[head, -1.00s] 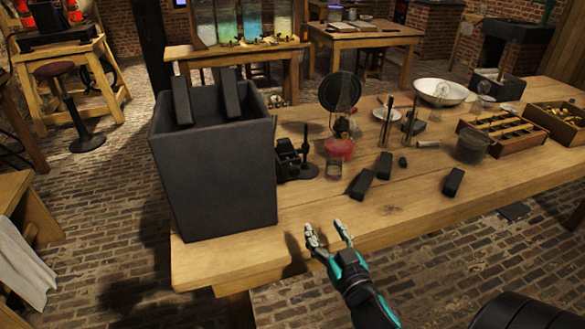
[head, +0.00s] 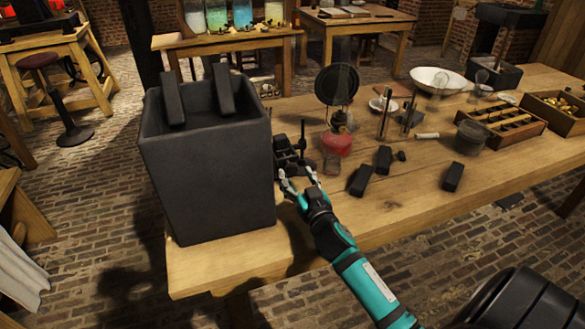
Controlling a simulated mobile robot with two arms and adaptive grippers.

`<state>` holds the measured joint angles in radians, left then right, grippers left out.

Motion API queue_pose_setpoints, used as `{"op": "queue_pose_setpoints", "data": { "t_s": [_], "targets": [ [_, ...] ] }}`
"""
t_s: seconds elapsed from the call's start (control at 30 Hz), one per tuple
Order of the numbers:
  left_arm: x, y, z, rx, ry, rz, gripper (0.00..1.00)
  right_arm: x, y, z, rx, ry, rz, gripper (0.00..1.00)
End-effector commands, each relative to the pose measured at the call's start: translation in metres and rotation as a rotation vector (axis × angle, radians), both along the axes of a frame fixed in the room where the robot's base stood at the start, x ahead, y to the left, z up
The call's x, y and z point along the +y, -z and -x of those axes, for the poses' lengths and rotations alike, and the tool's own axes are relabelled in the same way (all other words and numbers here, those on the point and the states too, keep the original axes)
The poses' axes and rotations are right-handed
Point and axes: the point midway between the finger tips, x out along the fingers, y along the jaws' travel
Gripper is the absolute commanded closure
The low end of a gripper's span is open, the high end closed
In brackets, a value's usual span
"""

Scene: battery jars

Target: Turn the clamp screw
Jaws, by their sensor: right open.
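A small black clamp stand (head: 291,153) with an upright rod stands on the wooden table, just right of the big dark jar. Its clamp screw is too small to make out, and its lower part is partly hidden by my right gripper. My right gripper (head: 299,178) is open, with its fingertips at the near side of the clamp stand. I cannot tell whether the fingers touch it. My left gripper is not in view.
The tall dark jar (head: 207,185) with two black blocks across its top stands close on the left. A red lamp (head: 337,143) stands right of the clamp. Black blocks (head: 361,180) lie farther right.

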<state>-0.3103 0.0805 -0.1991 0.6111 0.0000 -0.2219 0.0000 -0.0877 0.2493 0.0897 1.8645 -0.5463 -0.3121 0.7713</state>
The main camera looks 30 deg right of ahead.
Motion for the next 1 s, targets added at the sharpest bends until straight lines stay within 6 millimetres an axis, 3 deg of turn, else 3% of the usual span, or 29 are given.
{"op": "queue_pose_setpoints", "data": {
  "t_s": [0.23, 0.6, 1.0],
  "targets": [
    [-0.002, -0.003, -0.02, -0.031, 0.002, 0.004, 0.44, -0.007, 0.0, -0.03, -0.001, 0.0, 0.002, 0.44],
    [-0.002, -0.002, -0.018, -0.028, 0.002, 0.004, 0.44, -0.008, 0.0, -0.035, 0.0, 0.0, 0.001, 0.44],
    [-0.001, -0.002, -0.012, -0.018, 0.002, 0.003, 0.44, -0.008, 0.0, -0.035, 0.0, 0.0, 0.0, 0.96]
  ]
}}
